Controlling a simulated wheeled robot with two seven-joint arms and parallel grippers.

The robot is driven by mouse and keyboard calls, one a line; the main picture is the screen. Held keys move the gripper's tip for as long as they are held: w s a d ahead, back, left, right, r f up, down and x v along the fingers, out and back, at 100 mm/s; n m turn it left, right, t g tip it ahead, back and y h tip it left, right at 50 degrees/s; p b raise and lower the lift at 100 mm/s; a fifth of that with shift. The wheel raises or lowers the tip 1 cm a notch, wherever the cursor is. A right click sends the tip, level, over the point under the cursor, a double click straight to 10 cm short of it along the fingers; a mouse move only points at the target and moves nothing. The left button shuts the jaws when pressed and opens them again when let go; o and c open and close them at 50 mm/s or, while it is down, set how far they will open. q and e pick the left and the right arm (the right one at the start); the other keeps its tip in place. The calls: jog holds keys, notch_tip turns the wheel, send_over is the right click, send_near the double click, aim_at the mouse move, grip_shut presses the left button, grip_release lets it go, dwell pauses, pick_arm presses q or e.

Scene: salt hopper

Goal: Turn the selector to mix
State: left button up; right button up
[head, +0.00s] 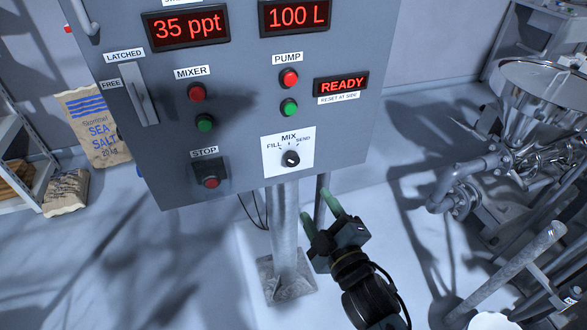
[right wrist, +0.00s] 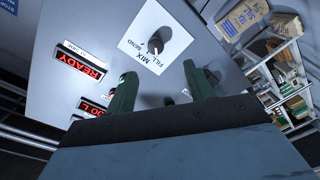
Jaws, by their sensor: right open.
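The selector (head: 290,158) is a small black knob on a white plate at the lower right of the grey control panel. Its plate reads FILL at left, MIX at top and SEND at right. A small pale mark shows on the knob, but I cannot tell surely which word it points to. The right wrist view also shows the selector knob (right wrist: 155,43), beyond the fingertips and apart from them. My right gripper (head: 319,206) is below and slightly right of the knob, its green fingers spread and empty; they also show in the wrist view (right wrist: 159,70). My left gripper is not in view.
The panel (head: 240,100) carries pump buttons (head: 289,92), mixer buttons (head: 202,108), a stop button (head: 210,182) and a READY display (head: 341,84). A post (head: 284,230) stands below it. A steel hopper (head: 540,95) with pipes stands at right. Salt sacks (head: 95,125) are at left.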

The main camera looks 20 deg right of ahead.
aim_at(294, 162)
jog(key=w, duration=0.9)
jog(key=w+a+r, duration=0.1)
jog(key=w, duration=0.3)
jog(key=shift+w, duration=0.2)
jog(key=c, duration=1)
